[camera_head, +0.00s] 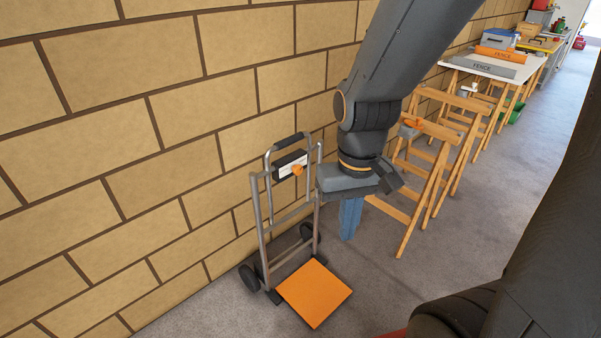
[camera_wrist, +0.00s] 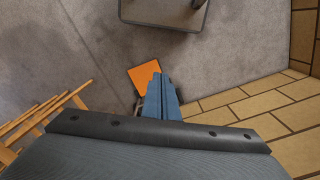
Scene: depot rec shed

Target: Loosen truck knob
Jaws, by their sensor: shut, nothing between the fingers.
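The hand truck (camera_head: 262,226) stands upright against the brick wall in the head view. It has a grey tube frame, black wheels and an orange toe plate (camera_head: 314,294) flat near the floor. A small orange knob (camera_head: 297,170) sits on the front of a dark block with a pale label (camera_head: 288,162), high on the frame. My gripper (camera_head: 349,232) hangs to the right of the truck, its blue fingers pointing down, shut and empty, apart from the knob. In the wrist view, the shut fingers (camera_wrist: 161,84) show in front of the orange plate (camera_wrist: 143,74); the knob is not visible there.
The brick wall (camera_head: 110,130) runs along the left and back. Wooden sawhorses (camera_head: 428,180) stand right of my gripper, with a white-topped table (camera_head: 485,68) bearing boxes farther back. Grey floor (camera_head: 410,270) in front of the truck is clear.

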